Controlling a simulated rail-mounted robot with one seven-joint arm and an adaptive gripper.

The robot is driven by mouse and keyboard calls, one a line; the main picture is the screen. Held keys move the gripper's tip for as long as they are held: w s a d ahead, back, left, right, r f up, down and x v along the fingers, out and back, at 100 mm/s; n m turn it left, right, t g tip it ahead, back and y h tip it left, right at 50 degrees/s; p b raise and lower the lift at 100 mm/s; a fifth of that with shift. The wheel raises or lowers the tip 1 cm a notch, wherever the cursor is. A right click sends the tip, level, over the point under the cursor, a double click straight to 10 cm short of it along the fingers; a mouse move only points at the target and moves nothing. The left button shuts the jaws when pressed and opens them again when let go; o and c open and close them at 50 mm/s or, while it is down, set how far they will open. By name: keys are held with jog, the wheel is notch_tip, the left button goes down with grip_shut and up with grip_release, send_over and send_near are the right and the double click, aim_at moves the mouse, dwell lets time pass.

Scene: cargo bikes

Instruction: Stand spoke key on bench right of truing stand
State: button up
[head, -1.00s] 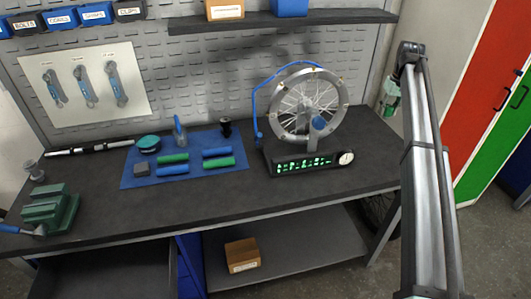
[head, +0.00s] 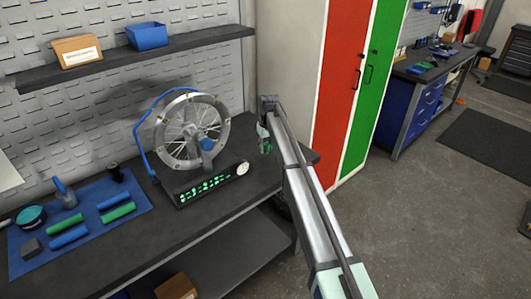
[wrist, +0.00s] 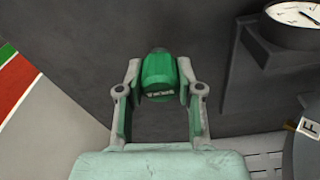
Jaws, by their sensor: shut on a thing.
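My gripper (wrist: 159,88) is shut on a green, rounded piece with small pale marking, which looks like the spoke key (wrist: 158,72), in the wrist view. Dark bench surface shows around and beyond it; I cannot tell whether it touches the bench. In the head view my gripper (head: 265,138) is small, at the right end of the bench (head: 248,200), right of the truing stand (head: 178,196). The stand has a blue arm, a silver wheel (head: 163,140), a green lit display and a round dial. The dial (wrist: 297,12) also shows at the wrist view's upper right.
A blue mat (head: 20,262) with green and blue grips and small tools lies left of the stand. A shelf (head: 130,62) with bins hangs above. Red and green lockers (head: 345,85) stand right of the bench. Bench between stand and right edge looks clear.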

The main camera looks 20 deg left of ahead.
aim_at(266, 161)
jog(key=shift+f+p, duration=0.6)
jog(key=shift+f, duration=1.55)
jog(key=shift+f, duration=0.15)
jog(key=o, duration=1.1)
jog(key=shift+o, duration=0.2)
jog(key=r+b, duration=0.1)
jog(key=r, duration=0.3)
jog(key=r+b, duration=0.1)
jog(key=r, duration=0.3)
jog(key=s+d+r+b, duration=0.1)
jog(key=r, duration=0.3)
jog(key=shift+d+r, duration=0.1)
jog(key=shift+r, duration=0.05)
